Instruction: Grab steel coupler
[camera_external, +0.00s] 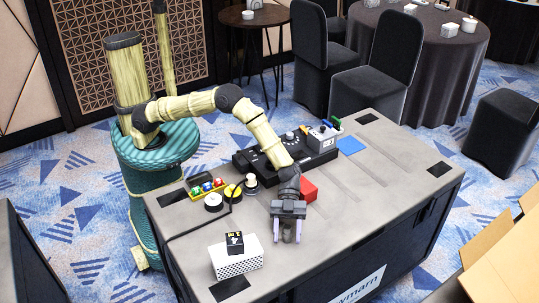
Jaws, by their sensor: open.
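My gripper (287,238) points down over the near part of the grey table (345,225). Its two pale lavender fingers are parallel and apart, and I see nothing between them. I cannot make out a steel coupler for certain. It may be too small to tell or hidden behind my gripper or arm. A red block (308,191) lies just behind and to the right of my gripper, partly covered by the wrist.
A white perforated box (236,260) with a black numbered cube (234,242) on it stands left of my gripper. A yellow tray of coloured balls (207,188), a white disc (213,202) and a black console (262,160) lie farther back.

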